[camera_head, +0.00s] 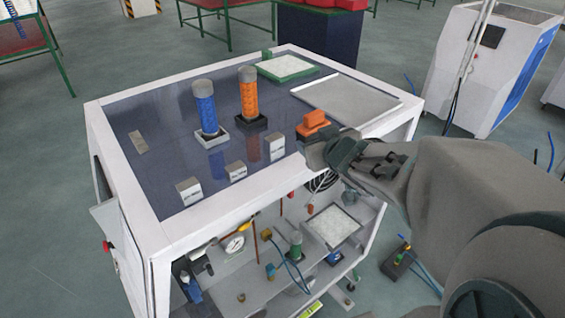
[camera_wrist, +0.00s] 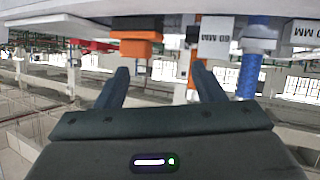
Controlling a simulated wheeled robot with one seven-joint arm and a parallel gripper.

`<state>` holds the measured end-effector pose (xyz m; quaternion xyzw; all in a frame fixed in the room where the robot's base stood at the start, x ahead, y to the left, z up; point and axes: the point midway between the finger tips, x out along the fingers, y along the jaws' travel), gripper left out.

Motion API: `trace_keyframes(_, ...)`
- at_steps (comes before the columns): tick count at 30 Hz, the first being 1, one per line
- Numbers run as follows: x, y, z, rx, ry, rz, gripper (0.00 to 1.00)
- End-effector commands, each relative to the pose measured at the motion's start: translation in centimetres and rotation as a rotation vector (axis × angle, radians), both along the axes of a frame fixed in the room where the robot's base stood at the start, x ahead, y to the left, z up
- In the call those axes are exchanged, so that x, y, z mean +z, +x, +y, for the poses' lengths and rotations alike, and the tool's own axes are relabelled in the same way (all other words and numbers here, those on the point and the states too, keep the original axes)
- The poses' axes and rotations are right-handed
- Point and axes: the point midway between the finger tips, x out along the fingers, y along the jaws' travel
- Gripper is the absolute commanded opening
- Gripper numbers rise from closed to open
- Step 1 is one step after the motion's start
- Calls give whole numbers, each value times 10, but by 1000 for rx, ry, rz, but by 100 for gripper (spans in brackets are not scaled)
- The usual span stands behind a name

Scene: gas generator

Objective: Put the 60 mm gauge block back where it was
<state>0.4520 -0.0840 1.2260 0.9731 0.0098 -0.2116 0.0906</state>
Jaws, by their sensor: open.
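The 60 mm gauge block (camera_wrist: 215,45) shows its label upside down in the wrist view, just right of my gripper's right finger. It appears to be the pale block (camera_head: 278,153) at the bench's front edge, nearest the orange block. Labels are too small to read in the head view. My gripper (camera_wrist: 160,70) is open and empty. In the head view my gripper (camera_head: 314,152) is at the bench's front right edge, beside the orange block (camera_head: 313,122).
A blue column (camera_head: 205,106) and an orange column (camera_head: 248,94) stand on the dark bench top (camera_head: 160,115). A small grey plate (camera_head: 137,142) lies at the left. A green-rimmed tray (camera_head: 286,67) and a flat grey panel (camera_head: 345,100) are at the back right.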

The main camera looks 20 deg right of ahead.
Motion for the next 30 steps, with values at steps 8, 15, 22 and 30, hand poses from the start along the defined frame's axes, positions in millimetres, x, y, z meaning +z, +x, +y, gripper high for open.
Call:
trace_keyframes(8,-5,-44,-4,-231,-26,229,62)
trace_keyframes(15,-26,-108,37,-237,52,535,62)
trace_keyframes(22,-34,-155,78,-144,122,740,62)
trace_keyframes(30,-35,-165,85,-118,135,781,62)
